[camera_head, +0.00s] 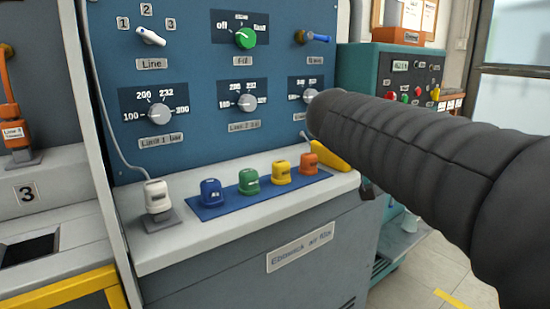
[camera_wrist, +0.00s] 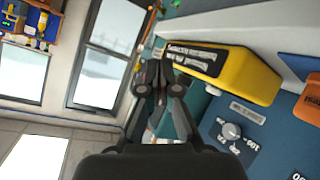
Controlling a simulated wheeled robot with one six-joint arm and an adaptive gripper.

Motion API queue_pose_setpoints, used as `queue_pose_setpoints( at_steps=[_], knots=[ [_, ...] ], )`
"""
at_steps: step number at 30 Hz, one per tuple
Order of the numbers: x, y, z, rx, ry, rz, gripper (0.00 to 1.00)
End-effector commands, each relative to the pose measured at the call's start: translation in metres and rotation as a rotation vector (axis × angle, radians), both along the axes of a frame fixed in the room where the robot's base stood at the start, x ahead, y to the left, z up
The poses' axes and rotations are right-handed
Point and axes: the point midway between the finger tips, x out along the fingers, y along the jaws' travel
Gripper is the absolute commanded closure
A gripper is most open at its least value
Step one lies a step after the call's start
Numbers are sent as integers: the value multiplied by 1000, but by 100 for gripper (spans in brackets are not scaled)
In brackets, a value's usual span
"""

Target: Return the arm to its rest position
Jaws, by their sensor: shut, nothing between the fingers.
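My arm, in a ribbed black sleeve, reaches in from the right edge of the head view and ends in front of the right part of the blue test panel (camera_head: 190,75). It covers part of the panel's right side. My gripper (camera_wrist: 160,62) shows in the wrist view with its dark fingers together and nothing between them. In the wrist view a yellow box with a black label (camera_wrist: 235,72) is to the right of the fingers, with a grey dial (camera_wrist: 231,131) below it. My gripper cannot be made out in the head view.
The panel carries a white Line switch (camera_head: 150,36), a green knob (camera_head: 245,38) and grey limit dials. Blue, green, yellow and orange caps and a white plug (camera_head: 157,196) stand on the grey ledge (camera_head: 150,250). A teal cabinet (camera_head: 360,68) stands behind right. Floor (camera_head: 440,265) is visible at lower right.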

Motion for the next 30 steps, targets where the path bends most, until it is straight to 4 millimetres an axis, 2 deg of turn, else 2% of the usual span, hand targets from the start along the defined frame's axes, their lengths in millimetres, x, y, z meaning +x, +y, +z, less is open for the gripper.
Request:
queue_pose_setpoints(
  at_steps=[1, 6, 12, 15, 18, 21, 30],
  knots=[
    [-24, -5, -10, 37, 53, 13, 100],
    [-98, -4, -66, 171, 227, 96, 100],
    [-180, 17, -128, 345, 360, 216, 100],
    [-212, 31, -154, 420, 395, 273, 100],
    [-234, 43, -172, 478, 410, 317, 100],
    [-247, 51, -184, 514, 416, 345, 100],
    [-253, 55, -190, 531, 418, 361, 100]
  ],
)
